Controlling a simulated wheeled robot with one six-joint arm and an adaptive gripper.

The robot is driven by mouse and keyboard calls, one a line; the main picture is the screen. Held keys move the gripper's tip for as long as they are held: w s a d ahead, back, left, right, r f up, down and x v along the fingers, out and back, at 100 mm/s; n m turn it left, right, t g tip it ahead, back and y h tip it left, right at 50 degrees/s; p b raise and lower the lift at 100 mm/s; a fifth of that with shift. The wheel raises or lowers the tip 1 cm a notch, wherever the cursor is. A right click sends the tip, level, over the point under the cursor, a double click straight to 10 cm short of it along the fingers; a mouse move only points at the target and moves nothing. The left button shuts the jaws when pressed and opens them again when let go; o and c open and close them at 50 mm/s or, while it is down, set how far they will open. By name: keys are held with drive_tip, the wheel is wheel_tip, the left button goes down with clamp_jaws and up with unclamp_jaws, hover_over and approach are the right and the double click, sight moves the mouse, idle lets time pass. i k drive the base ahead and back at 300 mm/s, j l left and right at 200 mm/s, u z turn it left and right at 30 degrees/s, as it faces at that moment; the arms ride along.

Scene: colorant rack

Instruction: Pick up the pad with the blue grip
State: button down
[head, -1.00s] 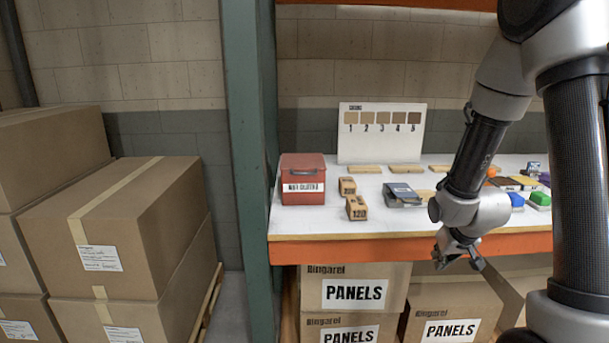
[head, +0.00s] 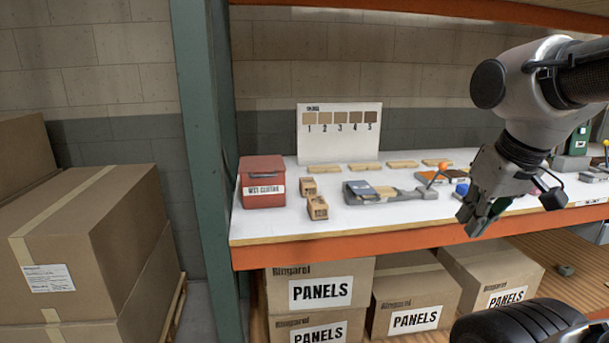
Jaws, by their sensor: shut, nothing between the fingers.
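The pad with the blue grip (head: 461,190) sits on the white shelf top, right of centre in the head view. Only a small blue part of it shows at the left edge of my gripper; the rest is hidden behind the gripper. My gripper (head: 474,222) is shut and empty, pointing down and left at the shelf's front edge. It overlaps the pad in the picture, but I cannot tell how far apart they are. A bit of green (head: 504,204) shows behind my gripper.
On the shelf (head: 260,226) are a red box (head: 263,186), small wooden blocks (head: 318,208), a grey tool (head: 372,193), an orange knob (head: 443,166) and flat wooden pieces (head: 403,164). A numbered board (head: 338,150) stands behind. A green post (head: 205,150) bounds the left.

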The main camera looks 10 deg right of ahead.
sight(462, 189)
drive_tip(key=i+l+z, duration=0.1)
drive_tip(key=z, duration=0.4)
drive_tip(key=i+l+z, duration=0.1)
drive_tip(key=z, duration=0.35)
